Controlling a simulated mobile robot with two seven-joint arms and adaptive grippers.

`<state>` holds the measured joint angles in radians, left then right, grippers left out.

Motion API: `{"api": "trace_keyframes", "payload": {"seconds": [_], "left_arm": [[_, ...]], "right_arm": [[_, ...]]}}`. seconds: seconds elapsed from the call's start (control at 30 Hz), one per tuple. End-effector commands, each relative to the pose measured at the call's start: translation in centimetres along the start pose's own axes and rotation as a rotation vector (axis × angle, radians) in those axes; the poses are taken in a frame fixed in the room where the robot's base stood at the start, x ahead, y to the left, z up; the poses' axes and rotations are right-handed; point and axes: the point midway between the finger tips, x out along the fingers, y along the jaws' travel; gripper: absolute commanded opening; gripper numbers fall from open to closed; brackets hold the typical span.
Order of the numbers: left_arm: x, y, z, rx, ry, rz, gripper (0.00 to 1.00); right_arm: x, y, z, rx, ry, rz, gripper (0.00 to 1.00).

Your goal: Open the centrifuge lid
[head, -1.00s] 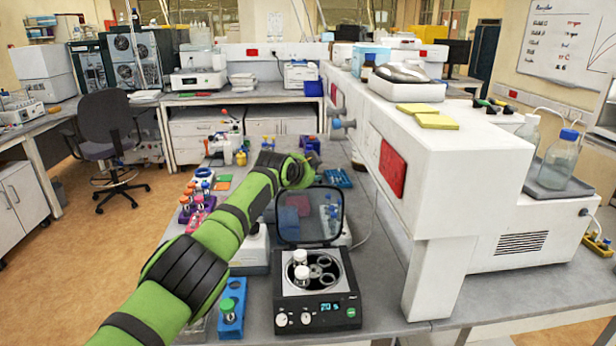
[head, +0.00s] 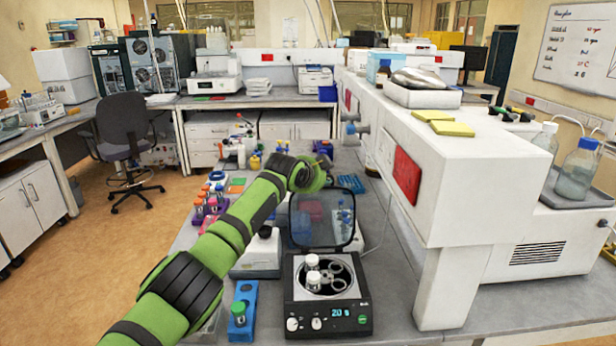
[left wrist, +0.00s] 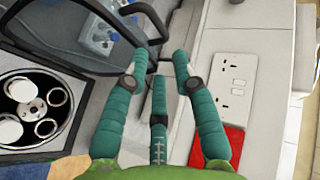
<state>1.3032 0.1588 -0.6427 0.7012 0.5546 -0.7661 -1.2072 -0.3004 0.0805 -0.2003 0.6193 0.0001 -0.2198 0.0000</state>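The centrifuge (head: 292,297) is a small black and silver box on the front of the bench, with white-capped vials in its rotor. Its dark-framed, see-through lid (head: 325,218) stands raised, hinged at the back. In the left wrist view the rotor is at left and the lid's dark rim (left wrist: 138,22) curves above it. My left gripper (head: 312,177) is beyond the lid's top edge in the head view, its fingers mostly hidden. In the left wrist view my left gripper (left wrist: 156,70) has its teal fingers spread and empty, one close to the lid's rim; contact is unclear. My right gripper is not in view.
A blue rack (head: 243,312) with a green-capped tube stands left of the centrifuge. A purple rack (head: 207,212) of tubes is further back. A large white instrument with a red panel (head: 407,178) borders the right side. Bare bench lies right of the centrifuge.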

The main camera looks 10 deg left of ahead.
Motion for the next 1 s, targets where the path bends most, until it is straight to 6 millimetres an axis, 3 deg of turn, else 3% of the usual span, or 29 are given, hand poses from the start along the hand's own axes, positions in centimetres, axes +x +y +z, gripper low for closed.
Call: {"api": "trace_keyframes", "payload": {"seconds": [0.7, 1.0], "left_arm": [[-8.4, 0.2, -0.1, 0.003, -0.002, -0.001, 0.27], [-10.1, 0.3, -0.1, 0.002, -0.002, 0.002, 0.27]], "right_arm": [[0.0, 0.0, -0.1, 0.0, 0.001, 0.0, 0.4], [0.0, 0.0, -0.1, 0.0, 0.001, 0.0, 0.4]]}}
